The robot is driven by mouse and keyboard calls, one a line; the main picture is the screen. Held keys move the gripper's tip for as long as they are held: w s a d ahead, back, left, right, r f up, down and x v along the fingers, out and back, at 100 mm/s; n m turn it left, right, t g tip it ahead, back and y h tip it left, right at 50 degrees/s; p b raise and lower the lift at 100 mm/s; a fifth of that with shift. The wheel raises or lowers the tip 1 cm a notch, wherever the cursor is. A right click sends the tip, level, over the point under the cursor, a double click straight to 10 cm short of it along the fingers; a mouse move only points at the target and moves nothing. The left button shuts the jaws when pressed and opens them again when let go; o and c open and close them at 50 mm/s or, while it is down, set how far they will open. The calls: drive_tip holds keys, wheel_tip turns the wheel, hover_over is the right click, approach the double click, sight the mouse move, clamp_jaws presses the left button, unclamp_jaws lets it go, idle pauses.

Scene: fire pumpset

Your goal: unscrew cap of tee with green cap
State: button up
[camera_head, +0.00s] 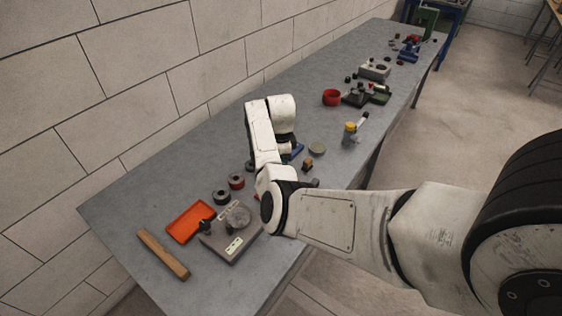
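My gripper (286,154) is at the end of my arm, pointing down over the middle of the grey bench. It is small and partly hidden behind my own forearm, so I cannot tell whether its fingers are open or shut. A small bit of green (287,158) shows right at or under it; this may be the green cap, but the tee's body is not clear. A blue part (298,149) lies just to the right, touching or very near the gripper.
To the right are a small brown block (308,164), a yellow-topped fitting (352,130) and a red cup (332,97). A block wall stands behind.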

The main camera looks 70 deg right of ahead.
drive_tip(key=c, duration=0.5)
drive_tip(key=shift+o, duration=0.2)
drive_tip(key=n, duration=0.4)
drive_tip(key=shift+n, duration=0.3)
drive_tip(key=n, duration=0.3)
drive_tip(key=shift+n, duration=0.8)
drive_tip(key=n, duration=0.2)
drive_tip(key=shift+n, duration=1.3)
